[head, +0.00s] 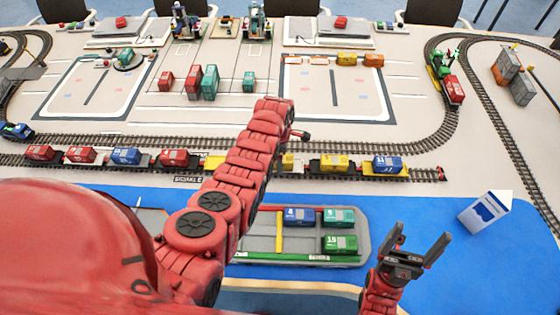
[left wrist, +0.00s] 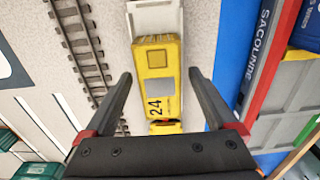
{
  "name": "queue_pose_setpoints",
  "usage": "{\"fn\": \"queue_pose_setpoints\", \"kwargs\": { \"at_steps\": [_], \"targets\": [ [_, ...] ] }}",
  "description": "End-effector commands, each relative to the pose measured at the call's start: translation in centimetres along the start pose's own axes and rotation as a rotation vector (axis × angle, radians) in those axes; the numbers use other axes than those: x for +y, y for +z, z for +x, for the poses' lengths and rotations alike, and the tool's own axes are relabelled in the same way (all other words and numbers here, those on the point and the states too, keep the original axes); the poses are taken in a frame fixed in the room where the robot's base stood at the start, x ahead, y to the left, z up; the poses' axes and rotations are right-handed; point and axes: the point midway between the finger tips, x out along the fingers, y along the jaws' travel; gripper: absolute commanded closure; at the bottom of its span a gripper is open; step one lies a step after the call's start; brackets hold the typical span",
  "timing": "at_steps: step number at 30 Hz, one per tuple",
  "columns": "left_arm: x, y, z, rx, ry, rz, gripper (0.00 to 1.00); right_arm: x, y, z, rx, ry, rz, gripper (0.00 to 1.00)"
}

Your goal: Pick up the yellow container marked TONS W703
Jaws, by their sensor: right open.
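In the left wrist view, a yellow container (left wrist: 157,85) marked 24 lies lengthwise between the spread fingers of my left gripper (left wrist: 160,75), with a gap on each side. The marking TONS W703 cannot be read on it. In the head view, yellow containers stand on the near train: one (head: 213,162) left of my left arm, one (head: 289,161) just right of it, and one (head: 334,161) farther right. My right gripper (head: 421,236) is open and empty over the blue mat.
Red and blue containers (head: 125,156) share the near train. A grey tray (head: 362,240) holds blue and green containers near my right gripper. Cranes (head: 257,25) stand at the back.

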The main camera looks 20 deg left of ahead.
Motion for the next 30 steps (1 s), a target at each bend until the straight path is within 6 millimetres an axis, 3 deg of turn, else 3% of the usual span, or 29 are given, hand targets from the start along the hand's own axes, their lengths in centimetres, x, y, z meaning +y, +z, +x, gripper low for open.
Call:
{"fn": "queue_pose_setpoints", "kwargs": {
  "at_steps": [2, 15, 30],
  "targets": [
    [0.00, 0.00, 0.00, 0.000, 0.000, 0.000, 0.23, 0.00, 0.00, -0.01, 0.000, 0.000, 0.000, 0.14],
    [0.00, 0.00, -0.01, 0.000, 0.000, 0.000, 1.00, 0.00, 0.00, 0.00, 0.000, 0.000, 0.000, 0.14],
    [0.08, 0.00, -0.75, 0.000, 0.000, -0.001, 1.00, -0.02, 0.06, -0.33, 0.000, 0.000, 0.000, 0.14]
  ]
}}
